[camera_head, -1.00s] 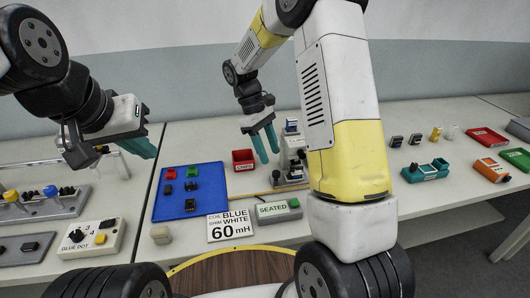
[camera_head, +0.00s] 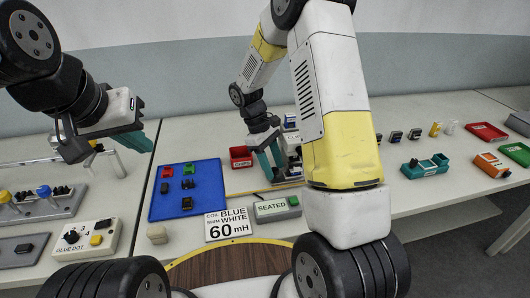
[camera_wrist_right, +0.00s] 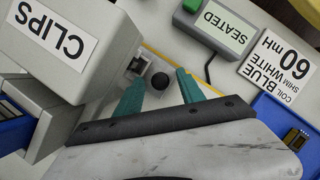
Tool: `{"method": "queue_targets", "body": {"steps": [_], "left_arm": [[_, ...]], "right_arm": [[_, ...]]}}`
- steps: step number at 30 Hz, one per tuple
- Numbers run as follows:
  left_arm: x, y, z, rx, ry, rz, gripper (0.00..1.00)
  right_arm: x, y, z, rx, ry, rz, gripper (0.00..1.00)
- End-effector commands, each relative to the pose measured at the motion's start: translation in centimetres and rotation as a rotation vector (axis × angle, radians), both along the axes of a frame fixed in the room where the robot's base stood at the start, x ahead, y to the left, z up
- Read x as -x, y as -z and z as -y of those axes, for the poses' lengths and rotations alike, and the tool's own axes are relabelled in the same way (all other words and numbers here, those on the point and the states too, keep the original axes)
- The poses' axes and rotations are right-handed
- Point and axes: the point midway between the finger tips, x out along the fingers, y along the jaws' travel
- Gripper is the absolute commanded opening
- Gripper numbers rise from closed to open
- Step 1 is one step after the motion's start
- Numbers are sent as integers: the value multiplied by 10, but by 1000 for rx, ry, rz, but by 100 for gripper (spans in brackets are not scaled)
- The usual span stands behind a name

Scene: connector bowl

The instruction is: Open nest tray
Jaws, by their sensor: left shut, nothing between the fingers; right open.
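The grey fixture (camera_head: 291,139) stands right of the blue mat, with blue parts on it. In the right wrist view a small black round knob (camera_wrist_right: 160,81) shows on a light base beside a grey block labelled CLIPS (camera_wrist_right: 66,45). I take the knob to be the nest tray's handle, but the tray's outline is not clear. My right gripper (camera_head: 271,170) is open, its teal fingers pointing down at the fixture's front left. In the wrist view its fingers (camera_wrist_right: 161,79) lie either side of the knob, apart from it. My left gripper (camera_head: 140,143) is shut and empty, raised at the left.
A blue mat (camera_head: 210,178) with red, green and black parts and a red bin (camera_head: 241,156) lie left of the fixture. A SEATED box (camera_head: 276,208) and a 60 mH card (camera_head: 229,225) stand in front. A teal holder (camera_head: 426,166) is to the right.

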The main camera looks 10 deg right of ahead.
Motion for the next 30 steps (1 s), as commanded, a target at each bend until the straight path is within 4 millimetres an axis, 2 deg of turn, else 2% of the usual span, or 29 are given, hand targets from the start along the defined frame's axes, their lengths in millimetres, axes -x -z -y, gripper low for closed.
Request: {"method": "queue_targets", "body": {"steps": [4, 5, 11, 12, 30], "left_arm": [[0, 0, 0, 0, 0, 0, 0], [0, 0, 0, 0, 0, 0, 0], [0, 0, 0, 0, 0, 0, 0], [0, 0, 0, 0, 0, 0, 0], [0, 0, 0, 0, 0, 0, 0]], "right_arm": [[0, 0, 0, 0, 0, 0, 46], [0, 0, 0, 0, 0, 0, 42], [0, 0, 0, 0, 0, 0, 3], [0, 0, 0, 0, 0, 0, 0], [0, -1, 0, 0, 0, 1, 0]]}}
